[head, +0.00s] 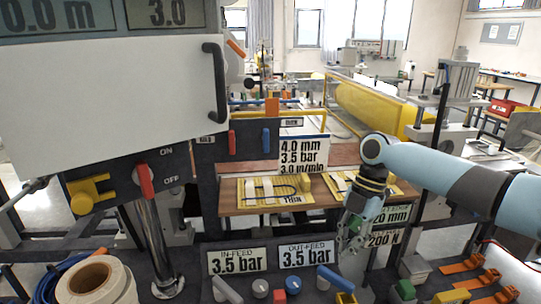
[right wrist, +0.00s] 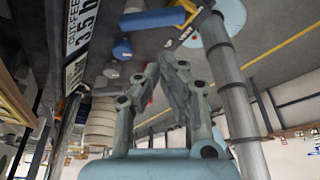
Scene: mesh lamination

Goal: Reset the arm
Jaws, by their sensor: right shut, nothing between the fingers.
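My right arm (head: 440,172), pale blue with dark bands, comes in from the right in the head view. My right gripper (head: 348,243) points down in front of the wooden shelf, above the control panel and just right of the OUT-FEED sign. In the right wrist view the gripper (right wrist: 172,62) shows its grey linked fingers brought together at the tips, with nothing between them. My left arm and left gripper are not in view.
The panel carries an IN-FEED sign (head: 238,261), an OUT-FEED sign (head: 306,255) and several coloured levers and knobs. The wooden shelf (head: 228,206) holds yellow sample boards (head: 276,194). A white tape roll (head: 97,281) is at the front left. A large white cover (head: 110,85) fills the upper left.

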